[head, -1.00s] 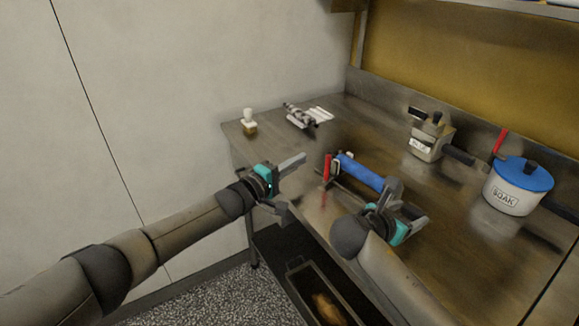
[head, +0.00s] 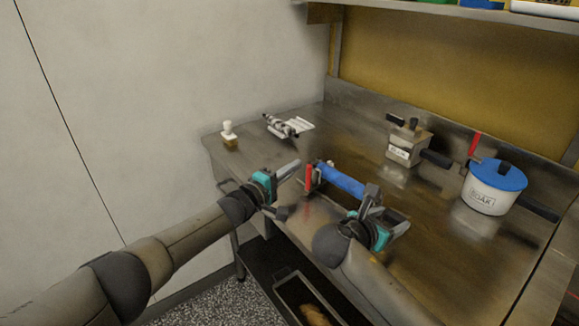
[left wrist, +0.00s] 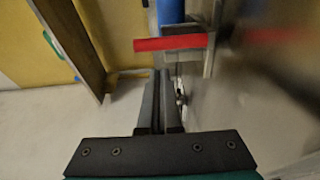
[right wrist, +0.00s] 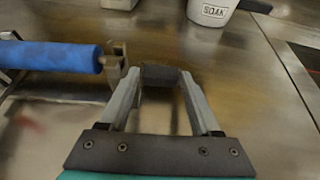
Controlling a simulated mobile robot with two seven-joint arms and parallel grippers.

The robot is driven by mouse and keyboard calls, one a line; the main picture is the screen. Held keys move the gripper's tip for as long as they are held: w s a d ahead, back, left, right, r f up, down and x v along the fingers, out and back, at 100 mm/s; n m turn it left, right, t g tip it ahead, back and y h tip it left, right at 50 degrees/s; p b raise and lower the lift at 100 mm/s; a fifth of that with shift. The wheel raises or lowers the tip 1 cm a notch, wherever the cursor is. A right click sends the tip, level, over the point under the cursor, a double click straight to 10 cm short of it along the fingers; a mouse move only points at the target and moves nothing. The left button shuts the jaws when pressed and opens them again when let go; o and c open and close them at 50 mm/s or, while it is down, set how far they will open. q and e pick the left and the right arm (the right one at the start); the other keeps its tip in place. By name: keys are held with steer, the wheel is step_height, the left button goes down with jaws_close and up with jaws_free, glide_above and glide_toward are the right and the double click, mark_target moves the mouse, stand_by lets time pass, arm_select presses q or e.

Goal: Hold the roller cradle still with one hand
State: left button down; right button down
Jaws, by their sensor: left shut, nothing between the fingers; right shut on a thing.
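The roller cradle has a blue roller (head: 340,181) on a metal frame with a red upright part (head: 308,179) at its left end. It lies along the front edge of the bench. In the left wrist view the red part (left wrist: 170,43) crosses ahead of my fingers. My left gripper (head: 296,168) is shut and empty beside that end; touching cannot be told. My right gripper (head: 388,207) is at the right end of the cradle, shut on its end block (right wrist: 160,75). In the right wrist view the blue roller (right wrist: 50,56) extends left of the fingers.
A white pot with a blue lid (head: 494,188), marked SOAK, and a metal box (head: 406,147) with dark handles stand behind on the bench. A small white-topped object (head: 229,136) and a metal tool on a white pad (head: 288,126) are at far left. A tray (head: 300,296) is below.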

arm_select(q)
steer(key=shift+s+d, duration=0.65)
steer(key=shift+s, duration=0.35)
steer(key=s+d, duration=0.6)
steer(key=shift+s+d, duration=0.2)
steer(key=shift+d, duration=0.05)
steer(key=shift+w+a, duration=0.1)
